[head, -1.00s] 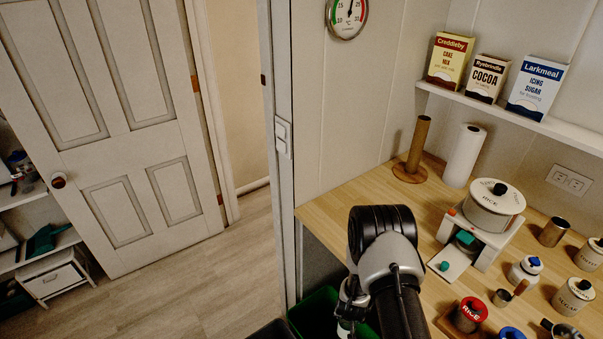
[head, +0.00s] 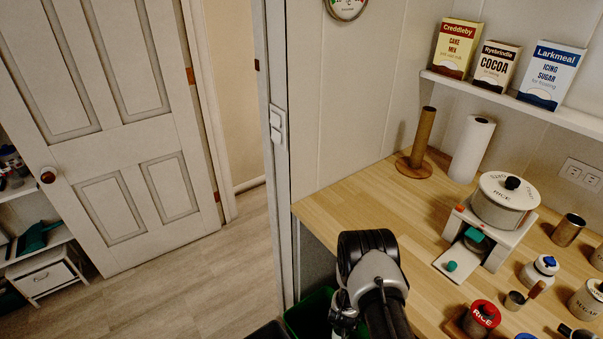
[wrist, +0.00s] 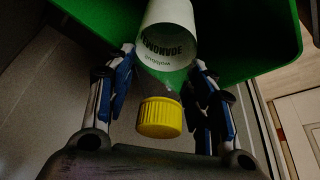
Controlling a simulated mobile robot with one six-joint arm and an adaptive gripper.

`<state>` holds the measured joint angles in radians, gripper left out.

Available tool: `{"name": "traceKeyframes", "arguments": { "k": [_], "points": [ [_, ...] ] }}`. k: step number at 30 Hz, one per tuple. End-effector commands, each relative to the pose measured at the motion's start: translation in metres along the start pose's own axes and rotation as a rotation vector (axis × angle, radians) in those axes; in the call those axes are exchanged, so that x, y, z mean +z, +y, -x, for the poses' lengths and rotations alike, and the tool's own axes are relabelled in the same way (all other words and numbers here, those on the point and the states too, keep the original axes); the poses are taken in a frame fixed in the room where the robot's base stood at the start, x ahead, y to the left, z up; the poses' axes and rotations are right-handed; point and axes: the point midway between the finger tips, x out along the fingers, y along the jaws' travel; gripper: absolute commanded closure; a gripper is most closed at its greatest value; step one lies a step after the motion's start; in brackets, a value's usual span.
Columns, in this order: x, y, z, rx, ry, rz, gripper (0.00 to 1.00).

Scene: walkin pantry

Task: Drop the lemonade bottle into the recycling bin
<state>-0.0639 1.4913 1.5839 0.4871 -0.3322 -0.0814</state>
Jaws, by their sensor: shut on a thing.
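The lemonade bottle (wrist: 168,30) has a white label with dark lettering and a yellow cap, which faces the wrist camera. My gripper (wrist: 163,68) is shut on the bottle, with one blue-and-grey finger on each side near its neck. The green recycling bin (wrist: 85,25) lies beyond the bottle in the wrist view, and the bottle's far end overlaps the bin's inside there. In the head view the bin (head: 308,312) shows at the bottom, beside the counter and partly hidden by my arm.
The wooden counter (head: 375,205) is right of the bin and carries a paper roll (head: 471,150), a white pot (head: 503,208) on a stand and several jars. A wall edge (head: 277,200) stands just behind the bin. Open floor (head: 180,285) lies to the left, before a white door (head: 110,130).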

Motion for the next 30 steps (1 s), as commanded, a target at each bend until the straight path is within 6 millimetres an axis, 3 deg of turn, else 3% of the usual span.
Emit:
{"name": "traceKeyframes", "arguments": {
  "k": [8, 9, 19, 30],
  "points": [
    [0.0016, -0.0009, -0.0026, 0.0, 0.001, 0.0, 0.69],
    [0.0016, -0.0009, -0.0026, 0.0, 0.001, 0.0, 0.5],
    [0.0017, -0.0007, -0.0026, 0.0, 0.001, 0.0, 0.28],
    [0.0017, -0.0007, -0.0007, 0.0, 0.001, 0.0, 0.27]
  ]
}}
